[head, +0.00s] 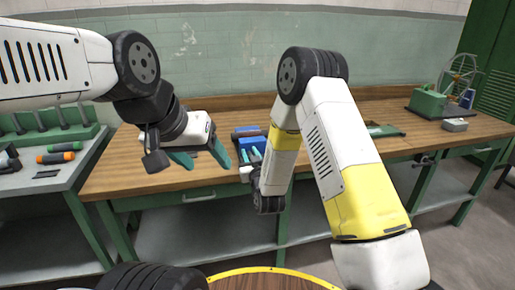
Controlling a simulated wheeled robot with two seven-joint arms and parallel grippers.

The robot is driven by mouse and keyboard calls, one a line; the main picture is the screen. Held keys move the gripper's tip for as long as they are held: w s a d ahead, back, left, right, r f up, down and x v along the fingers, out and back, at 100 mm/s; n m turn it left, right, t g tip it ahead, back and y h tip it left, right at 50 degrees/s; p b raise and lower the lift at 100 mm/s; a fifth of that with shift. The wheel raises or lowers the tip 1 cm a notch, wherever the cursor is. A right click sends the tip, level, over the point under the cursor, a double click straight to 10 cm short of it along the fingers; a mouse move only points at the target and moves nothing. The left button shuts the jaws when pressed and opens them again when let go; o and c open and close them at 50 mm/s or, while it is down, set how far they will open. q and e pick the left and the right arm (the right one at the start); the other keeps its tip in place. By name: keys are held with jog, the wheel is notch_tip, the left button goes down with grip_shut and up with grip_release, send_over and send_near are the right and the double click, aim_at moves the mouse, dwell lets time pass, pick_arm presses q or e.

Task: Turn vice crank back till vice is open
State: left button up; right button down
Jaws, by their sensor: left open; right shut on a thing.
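The blue vice (248,132) stands near the front edge of the wooden workbench, partly hidden by my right arm. My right gripper (249,155) is at the front of the vice, shut on the vice crank. The crank itself is hidden behind the gripper and arm, so its angle cannot be told. How wide the vice jaws stand apart is too small to tell. My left gripper (203,158) is open and empty, its two teal fingers spread over the bench's front edge, left of the vice and apart from it.
The wooden workbench (130,177) is bare to the left of my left gripper. A side table (75,180) at the left holds screwdrivers and a green tool rack (45,140). A green machine with a wheel (430,103) stands at the bench's right end. A green tray (385,130) lies behind my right arm.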

jog(key=f+n, duration=0.1)
jog(key=n, duration=0.1)
jog(key=f+n, duration=0.1)
jog(key=n, duration=0.2)
jog(key=a+f+n, duration=0.1)
jog(key=n, duration=0.1)
jog(key=shift+s+f+n, duration=0.15)
jog(key=shift+f+n, duration=0.05)
jog(key=shift+n, duration=0.1)
dwell(0.5)
jog(key=c, duration=1.2)
grip_release()
jog(key=shift+a, duration=0.15)
